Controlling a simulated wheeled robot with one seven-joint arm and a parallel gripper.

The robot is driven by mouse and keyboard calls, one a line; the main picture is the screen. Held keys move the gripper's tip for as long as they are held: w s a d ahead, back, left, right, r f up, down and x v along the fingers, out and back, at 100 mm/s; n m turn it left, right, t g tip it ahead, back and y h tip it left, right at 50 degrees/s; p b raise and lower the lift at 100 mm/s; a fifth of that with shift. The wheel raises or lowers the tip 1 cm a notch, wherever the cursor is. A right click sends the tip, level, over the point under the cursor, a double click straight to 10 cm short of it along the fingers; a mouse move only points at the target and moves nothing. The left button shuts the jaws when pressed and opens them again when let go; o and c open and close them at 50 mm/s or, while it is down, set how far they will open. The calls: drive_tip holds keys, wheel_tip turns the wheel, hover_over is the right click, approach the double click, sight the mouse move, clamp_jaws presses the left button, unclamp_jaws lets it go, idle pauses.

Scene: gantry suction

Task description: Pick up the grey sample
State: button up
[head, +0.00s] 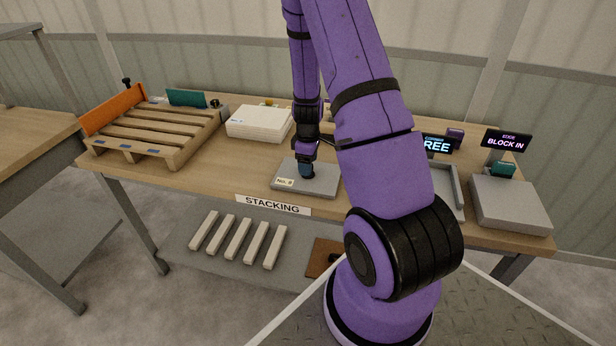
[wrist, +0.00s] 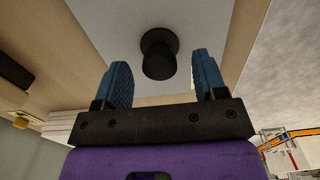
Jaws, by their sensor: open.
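A flat grey plate (head: 325,182) with a "No." label lies on the table near the front edge; I take it as the grey sample. In the wrist view the plate (wrist: 97,22) carries a round black knob (wrist: 158,56). My gripper (head: 307,172) is right over the plate, pointing down. In the wrist view its two blue fingers (wrist: 162,75) stand apart, one to each side of the knob, with gaps showing. In the head view the gripper hides the knob.
A wooden pallet (head: 160,128) with an orange end board and a stack of white slabs (head: 259,122) stand to the left. A grey tray (head: 457,190) and a thick grey block (head: 511,205) by the "BLOCK IN" sign are to the right. A "STACKING" label (head: 272,205) is on the front edge.

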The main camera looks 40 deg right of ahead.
drive_tip(key=shift+f, duration=0.8)
drive_tip(key=c, duration=1.2)
